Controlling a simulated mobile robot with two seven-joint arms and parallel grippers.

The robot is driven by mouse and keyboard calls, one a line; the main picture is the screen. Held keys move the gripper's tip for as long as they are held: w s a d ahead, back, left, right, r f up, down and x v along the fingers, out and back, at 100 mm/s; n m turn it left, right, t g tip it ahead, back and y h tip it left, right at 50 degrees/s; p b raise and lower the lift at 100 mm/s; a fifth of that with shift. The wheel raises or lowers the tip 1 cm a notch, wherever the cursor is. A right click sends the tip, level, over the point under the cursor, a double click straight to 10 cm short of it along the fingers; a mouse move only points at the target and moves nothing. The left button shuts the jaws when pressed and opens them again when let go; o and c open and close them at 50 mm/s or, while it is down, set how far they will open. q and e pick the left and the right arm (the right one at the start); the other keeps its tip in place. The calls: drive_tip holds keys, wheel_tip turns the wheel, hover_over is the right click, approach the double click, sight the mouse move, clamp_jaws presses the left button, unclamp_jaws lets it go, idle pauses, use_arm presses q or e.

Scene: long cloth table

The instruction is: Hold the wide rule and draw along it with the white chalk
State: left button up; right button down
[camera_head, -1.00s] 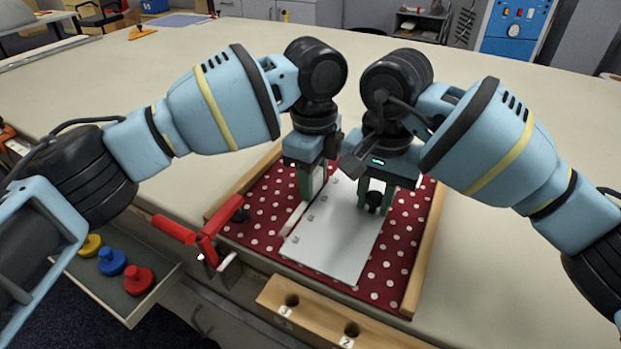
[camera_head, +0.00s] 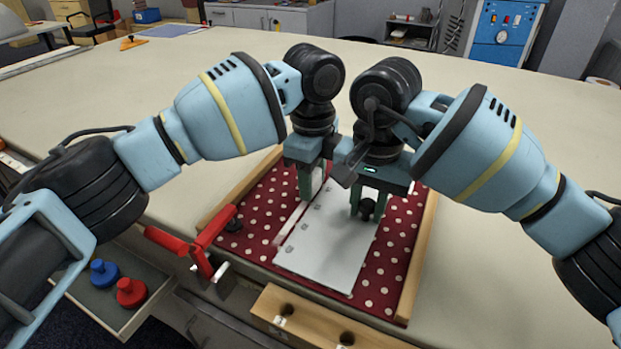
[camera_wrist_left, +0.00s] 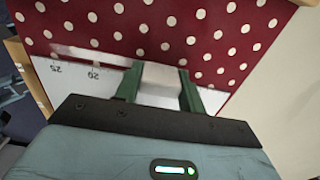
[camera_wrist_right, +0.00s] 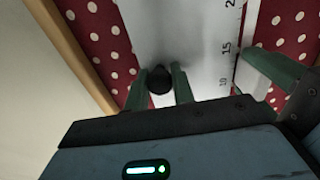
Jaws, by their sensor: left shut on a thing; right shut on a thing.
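The wide rule (camera_head: 322,263) is a pale flat plate with a black knob (camera_head: 367,208), lying on the red dotted cloth (camera_head: 390,248). My right gripper (camera_head: 369,205) is shut on the knob, which also shows between its fingers in the right wrist view (camera_wrist_right: 160,80). My left gripper (camera_head: 312,186) is shut on the white chalk, a pale block (camera_wrist_left: 160,78) in the left wrist view. The chalk is at the rule's left edge, towards its far end. A white streak (camera_head: 290,224) runs on the cloth along that edge. The chalk's tip is hidden.
Wooden strips border the cloth left and right (camera_head: 417,270). A red-handled clamp (camera_head: 200,247) stands at the near left. A wooden block with holes (camera_head: 310,318) is at the front edge. A tray with coloured knobs (camera_head: 130,292) is lower left.

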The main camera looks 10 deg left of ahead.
use_arm(q)
drive_tip(key=shift+f, duration=0.1)
drive_tip(key=shift+w+d, duration=0.15)
drive_tip(key=shift+w, duration=0.35)
drive_tip(key=shift+w+d, duration=0.15)
drive_tip(key=shift+w, duration=0.35)
drive_tip(key=shift+w, duration=0.15)
drive_tip(key=shift+w+d, duration=0.3)
drive_tip(key=shift+w, duration=0.5)
drive_tip(key=shift+s, duration=0.15)
drive_tip(key=shift+s+a, duration=0.3)
drive_tip(key=shift+s, duration=0.5)
drive_tip(key=shift+s, duration=0.1)
drive_tip(key=shift+s+a, duration=0.35)
drive_tip(key=shift+s, duration=0.55)
